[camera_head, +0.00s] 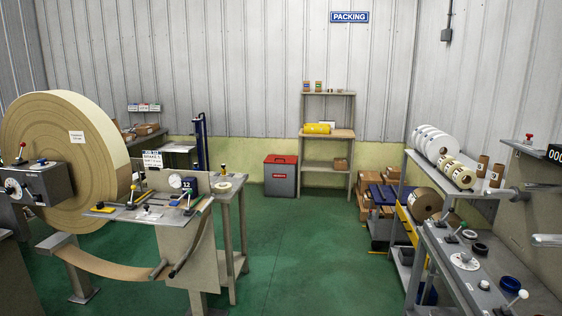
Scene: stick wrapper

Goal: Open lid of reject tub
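The tub (280,180) is a grey bin with a red lid (281,160) and a small red label on its front, too small to read surely. It stands on the green floor against the back wall, left of the shelf unit. The lid lies on top and looks closed. Neither of my grippers can be made out in the head view, so nothing of mine is seen at the tub.
A machine table (150,208) with a huge paper roll (75,135) fills the left. A shelf rack (345,135) stands right of the tub, then stacked boxes (373,200). A bench (470,270) lines the right. Green floor (300,240) between is clear.

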